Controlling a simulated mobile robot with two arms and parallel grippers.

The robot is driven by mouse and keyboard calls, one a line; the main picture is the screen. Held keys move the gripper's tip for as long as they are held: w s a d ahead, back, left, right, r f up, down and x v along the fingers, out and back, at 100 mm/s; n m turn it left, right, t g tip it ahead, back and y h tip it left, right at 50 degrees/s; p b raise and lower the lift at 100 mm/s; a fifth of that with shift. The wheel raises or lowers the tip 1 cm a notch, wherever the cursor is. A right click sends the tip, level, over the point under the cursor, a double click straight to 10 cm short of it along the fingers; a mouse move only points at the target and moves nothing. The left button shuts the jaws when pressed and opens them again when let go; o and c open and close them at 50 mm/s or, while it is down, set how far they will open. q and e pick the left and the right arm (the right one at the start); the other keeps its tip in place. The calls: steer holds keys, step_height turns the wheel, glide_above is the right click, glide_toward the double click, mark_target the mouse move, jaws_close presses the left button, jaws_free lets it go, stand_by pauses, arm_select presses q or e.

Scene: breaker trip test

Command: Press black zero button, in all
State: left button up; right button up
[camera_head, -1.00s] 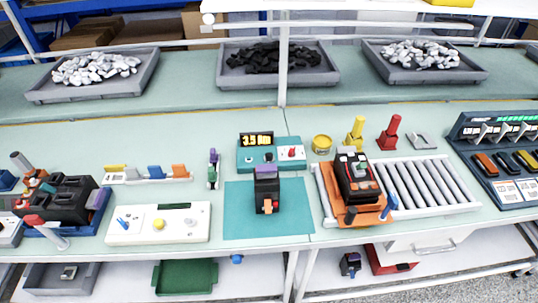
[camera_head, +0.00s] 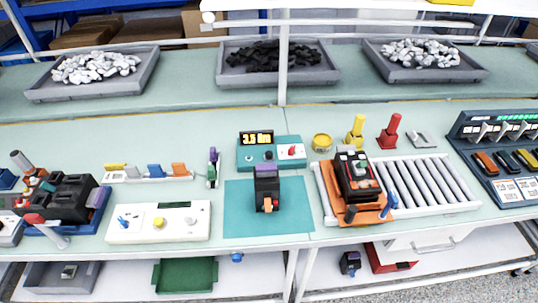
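A teal meter box (camera_head: 255,164) stands at the back of the middle of the bench, with a lit yellow display (camera_head: 257,138) on top. Its front face carries a small black button (camera_head: 268,156), a small round knob to the left and a red knob (camera_head: 292,150) on a white patch to the right. The characters on the display are too small to read surely. A black breaker (camera_head: 266,182) with a purple top and an orange lever stands upright on a teal mat (camera_head: 238,218) in front of the meter box. Neither of my grippers shows in this view.
An orange fixture (camera_head: 370,216) holding a black device sits on a roller conveyor (camera_head: 440,185) to the right. A white panel (camera_head: 130,232) with blue and yellow controls lies to the left. Grey bins (camera_head: 250,80) line the back. Bare bench lies behind the meter box.

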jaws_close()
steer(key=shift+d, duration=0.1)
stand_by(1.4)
